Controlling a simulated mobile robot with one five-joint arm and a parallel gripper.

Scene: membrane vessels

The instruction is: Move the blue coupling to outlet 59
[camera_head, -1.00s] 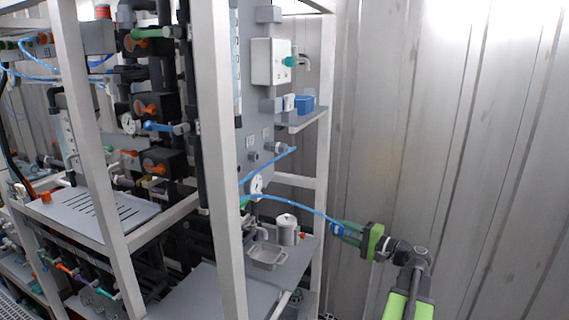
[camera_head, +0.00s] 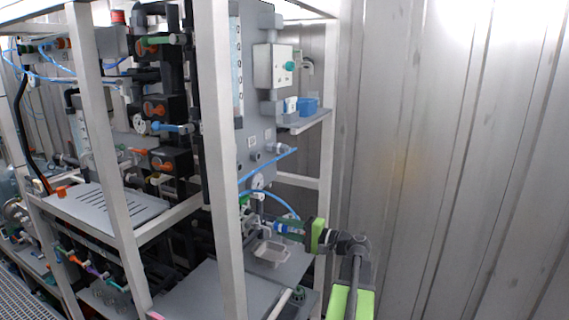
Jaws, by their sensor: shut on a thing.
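My gripper (camera_head: 291,229), with green parts, is at the right front of the rack. It is shut on the blue coupling (camera_head: 282,227), at the end of a thin blue hose (camera_head: 272,200). The hose arcs up and left from the coupling to the panel, where its other end is hidden behind the rack post. The coupling is in the air above the grey shelf, just behind and above a small grey tray (camera_head: 271,252). Small fittings show just left of the coupling. I cannot read any outlet number, so outlet 59 cannot be told apart.
A white rack post (camera_head: 222,160) stands close left of the coupling and hides part of the panel (camera_head: 257,90). Another blue hose (camera_head: 268,163) slants above. A small shelf (camera_head: 305,121) holds a blue box (camera_head: 307,107). Free room lies right, before the corrugated wall (camera_head: 440,150).

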